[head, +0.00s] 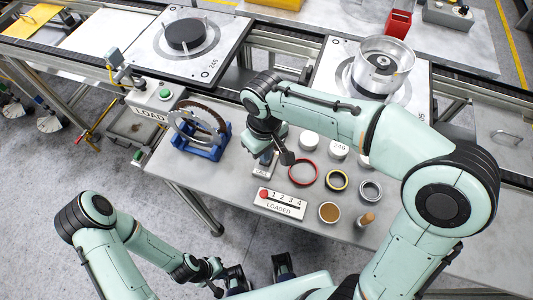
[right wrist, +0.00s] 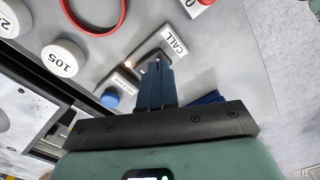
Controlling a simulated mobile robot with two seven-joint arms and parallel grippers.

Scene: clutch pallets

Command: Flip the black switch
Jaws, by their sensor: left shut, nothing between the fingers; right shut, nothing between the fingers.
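In the head view my right gripper (head: 266,158) is over the table, left of the red ring. My left gripper (head: 237,277) is low at the bottom, away from the table, and looks shut and empty.
Around the right gripper are a ring in a blue stand (head: 203,150), a red ring (head: 303,172), white round weights (head: 309,139) and a LOADED counter plate (head: 280,205). A LOAD box with a green button (head: 165,93) stands left. A blue button (right wrist: 110,98) is near the fingers.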

